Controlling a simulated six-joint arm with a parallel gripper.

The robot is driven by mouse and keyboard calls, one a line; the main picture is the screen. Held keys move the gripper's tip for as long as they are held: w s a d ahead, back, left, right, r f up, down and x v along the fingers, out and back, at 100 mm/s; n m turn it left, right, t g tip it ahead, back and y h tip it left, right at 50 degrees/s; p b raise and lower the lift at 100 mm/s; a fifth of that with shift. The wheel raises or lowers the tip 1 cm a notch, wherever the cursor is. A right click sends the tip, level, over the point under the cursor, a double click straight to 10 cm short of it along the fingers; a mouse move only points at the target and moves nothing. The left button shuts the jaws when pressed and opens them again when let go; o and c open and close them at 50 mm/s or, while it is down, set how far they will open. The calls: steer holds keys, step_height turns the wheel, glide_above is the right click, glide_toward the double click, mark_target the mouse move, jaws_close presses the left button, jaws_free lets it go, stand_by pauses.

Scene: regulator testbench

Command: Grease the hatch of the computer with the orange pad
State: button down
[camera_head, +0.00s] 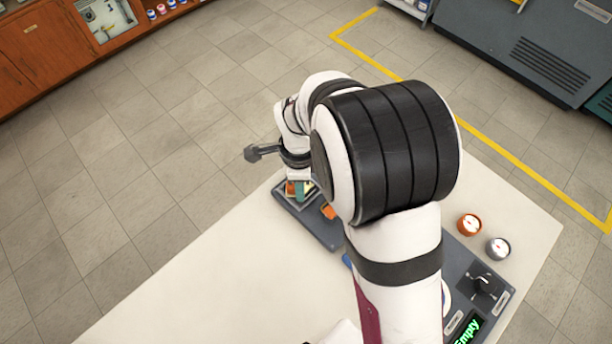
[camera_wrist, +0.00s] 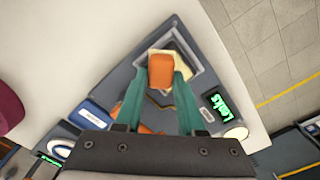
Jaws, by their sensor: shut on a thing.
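My gripper (camera_wrist: 160,80) has teal fingers closed on an orange pad (camera_wrist: 161,66) in the wrist view. The pad is over a pale cream piece (camera_wrist: 183,62) in a square grey recess near the corner of a dark grey bench unit (camera_wrist: 125,78). I cannot tell whether the pad touches the cream piece. In the head view my gripper (camera_head: 299,190) points down at the unit's far left end, and my arm hides much of the unit. I cannot make out which part is the computer's hatch.
Another orange piece (camera_wrist: 150,130) lies on the unit, partly behind my gripper. A screen (camera_wrist: 222,105) reads "Leaks". An orange round gauge (camera_head: 469,224) and a grey one (camera_head: 498,249) stand at the right of the white table (camera_head: 190,262). The table's left side is clear.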

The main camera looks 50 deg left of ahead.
steer(key=shift+s, duration=0.45)
steer(key=shift+s+r, duration=0.1)
steer(key=shift+r, duration=4)
steer(key=w+d+r+n, duration=0.2)
steer(key=w+d+r, duration=0.2)
steer(key=w+d, duration=0.4)
steer(key=w+d+r+n, duration=0.2)
steer(key=w+d+r, duration=0.2)
steer(key=w+d, duration=0.4)
steer(key=d+r+n, duration=0.2)
steer(key=d+r, duration=0.1)
steer(key=d, duration=0.6)
steer(key=d+r+n, duration=0.3)
steer(key=d+r, duration=0.1)
steer(key=d, duration=0.6)
steer(key=shift+w+d+r, duration=0.2)
steer(key=shift+d, duration=0.05)
